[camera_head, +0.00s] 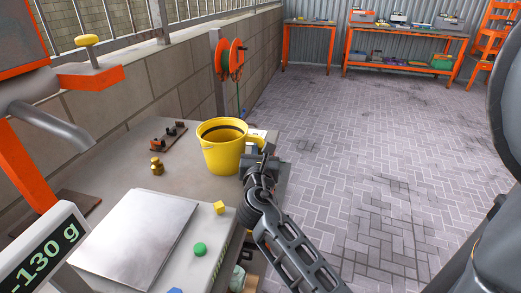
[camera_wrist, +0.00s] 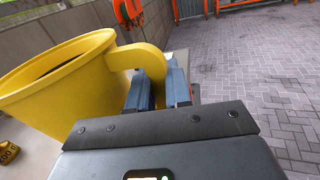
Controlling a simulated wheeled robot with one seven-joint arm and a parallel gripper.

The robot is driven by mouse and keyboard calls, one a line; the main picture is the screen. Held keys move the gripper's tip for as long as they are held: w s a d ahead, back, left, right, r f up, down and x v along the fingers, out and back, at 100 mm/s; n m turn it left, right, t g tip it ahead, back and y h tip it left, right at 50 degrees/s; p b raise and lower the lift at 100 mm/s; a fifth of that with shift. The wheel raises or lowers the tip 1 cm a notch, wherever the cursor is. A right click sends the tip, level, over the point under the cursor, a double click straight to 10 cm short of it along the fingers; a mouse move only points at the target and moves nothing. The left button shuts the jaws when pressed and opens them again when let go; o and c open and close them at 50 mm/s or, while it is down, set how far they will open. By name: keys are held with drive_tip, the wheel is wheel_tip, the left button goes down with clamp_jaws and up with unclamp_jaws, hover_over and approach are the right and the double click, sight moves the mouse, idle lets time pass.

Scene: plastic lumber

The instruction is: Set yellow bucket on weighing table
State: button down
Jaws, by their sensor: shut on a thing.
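The yellow bucket (camera_head: 222,150) is upright over the far end of the grey weighing table (camera_head: 120,180) in the head view. In the wrist view the bucket (camera_wrist: 62,85) fills the left side, with its curved yellow handle (camera_wrist: 148,60) reaching between my fingers. My gripper (camera_head: 262,160) is at the bucket's right side, near the table's right edge. In the wrist view my gripper (camera_wrist: 158,88) is shut on the handle. I cannot tell whether the bucket's base touches the table.
A scale with a metal plate (camera_head: 138,240) sits nearer on the table; its display (camera_head: 42,255) reads -130 g. A brass weight (camera_head: 157,166) and a block with small weights (camera_head: 167,136) stand left of the bucket. A wall borders the left; paved floor lies open on the right.

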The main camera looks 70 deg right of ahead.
drive_tip(key=c, duration=1.1)
unclamp_jaws()
drive_tip(key=shift+o, duration=0.2)
drive_tip(key=shift+r, duration=0.25)
drive_tip(key=b+v, duration=0.1)
drive_tip(key=v, duration=1.1)
drive_tip(key=shift+f, duration=0.1)
